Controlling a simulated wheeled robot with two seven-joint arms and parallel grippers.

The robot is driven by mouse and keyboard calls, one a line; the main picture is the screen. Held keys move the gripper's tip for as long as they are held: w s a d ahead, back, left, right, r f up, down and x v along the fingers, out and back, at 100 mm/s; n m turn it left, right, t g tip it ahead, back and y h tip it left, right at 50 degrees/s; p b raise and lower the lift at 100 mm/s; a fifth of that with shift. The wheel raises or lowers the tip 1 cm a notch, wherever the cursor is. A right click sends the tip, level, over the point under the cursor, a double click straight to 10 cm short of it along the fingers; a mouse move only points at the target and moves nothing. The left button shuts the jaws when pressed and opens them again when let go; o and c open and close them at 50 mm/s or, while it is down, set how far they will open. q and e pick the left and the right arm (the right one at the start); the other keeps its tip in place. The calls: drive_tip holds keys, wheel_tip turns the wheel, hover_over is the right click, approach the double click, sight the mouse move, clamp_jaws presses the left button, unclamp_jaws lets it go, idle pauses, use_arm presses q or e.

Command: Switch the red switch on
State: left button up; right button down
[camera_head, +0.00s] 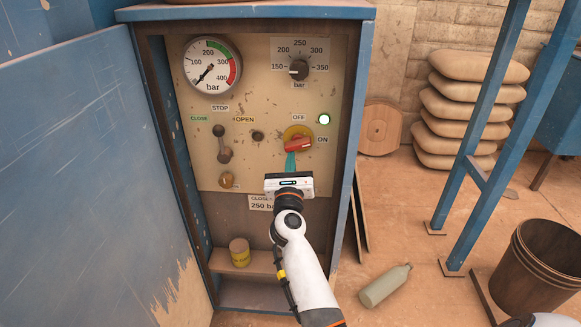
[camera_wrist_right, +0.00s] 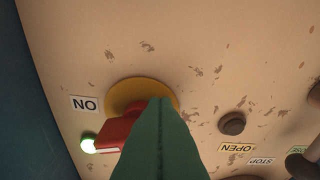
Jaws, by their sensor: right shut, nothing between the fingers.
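The red switch (camera_head: 300,145) is a rotary handle on a round yellow plate (camera_head: 297,132) on the control panel. Its handle lies nearly level, with its right end toward the ON label (camera_head: 322,139); the OFF label (camera_head: 298,118) is above. My right gripper (camera_head: 290,158) is shut and empty, its teal fingertips at the lower left of the handle. In the right wrist view the shut green fingers (camera_wrist_right: 158,130) overlap the red handle (camera_wrist_right: 115,134) and hide part of it; contact cannot be told. My left gripper is not in view.
A lit green-white lamp (camera_head: 324,119) sits beside the switch. A grey lever (camera_head: 223,143), a black knob (camera_head: 299,69) and a pressure gauge (camera_head: 211,66) share the panel. The blue cabinet door (camera_head: 80,160) stands open at left. A yellow can (camera_head: 239,252) sits on the lower shelf.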

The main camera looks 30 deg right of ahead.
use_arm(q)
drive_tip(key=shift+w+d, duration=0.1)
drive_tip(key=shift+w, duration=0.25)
use_arm(e)
drive_tip(key=shift+w+a+r+m, duration=0.1)
drive_tip(key=shift+a+r+m, duration=0.05)
drive_tip(key=shift+m, duration=0.15)
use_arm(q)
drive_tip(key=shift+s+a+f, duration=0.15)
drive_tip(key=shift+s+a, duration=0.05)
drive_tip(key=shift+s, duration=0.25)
use_arm(e)
drive_tip(key=shift+a, duration=0.1)
drive_tip(key=shift+r, duration=0.1)
